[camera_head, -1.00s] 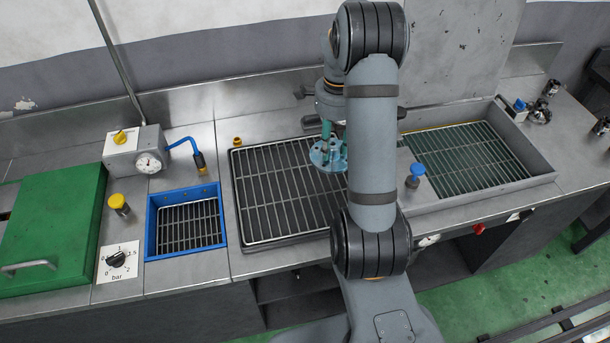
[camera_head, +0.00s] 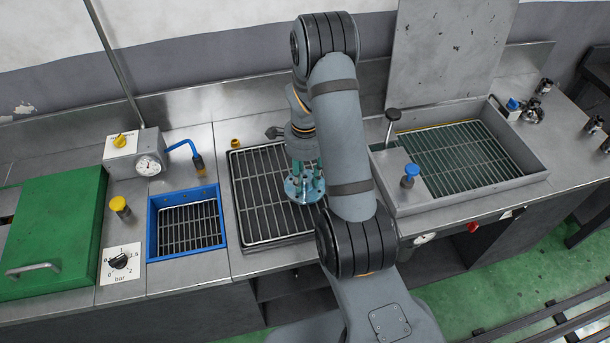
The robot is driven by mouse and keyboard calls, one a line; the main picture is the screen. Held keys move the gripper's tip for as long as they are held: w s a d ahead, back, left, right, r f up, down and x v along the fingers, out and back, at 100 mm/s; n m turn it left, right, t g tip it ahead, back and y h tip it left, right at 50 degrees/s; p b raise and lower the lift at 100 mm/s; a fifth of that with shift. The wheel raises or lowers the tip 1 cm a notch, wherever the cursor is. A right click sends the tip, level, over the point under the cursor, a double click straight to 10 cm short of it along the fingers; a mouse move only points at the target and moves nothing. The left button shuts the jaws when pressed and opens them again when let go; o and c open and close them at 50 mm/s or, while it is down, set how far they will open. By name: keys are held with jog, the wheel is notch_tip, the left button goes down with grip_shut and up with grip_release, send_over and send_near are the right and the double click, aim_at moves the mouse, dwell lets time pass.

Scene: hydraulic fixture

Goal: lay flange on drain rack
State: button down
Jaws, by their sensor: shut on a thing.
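A round blue-grey metal flange (camera_head: 303,190) with bolt holes hangs under my gripper (camera_head: 305,172). My gripper's teal fingers are shut on it. The flange is over the right part of the drain rack (camera_head: 258,200), a dark tray with a metal grid. I cannot tell whether the flange touches the grid or is a little above it. My arm covers the right edge of the rack.
Left of the rack is a blue-framed grid basin (camera_head: 150,222), then a green lidded box (camera_head: 50,225). Right is a grey tank with a grid (camera_head: 535,160), carrying a blue knob (camera_head: 410,172) and a black-topped lever (camera_head: 392,118). The rack's left half is clear.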

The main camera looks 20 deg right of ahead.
aim_at(305, 177)
jog(key=shift+f, duration=0.1)
jog(key=c, duration=1.2)
grip_release()
notch_tip(305, 177, up, 12)
jog(key=b, duration=0.1)
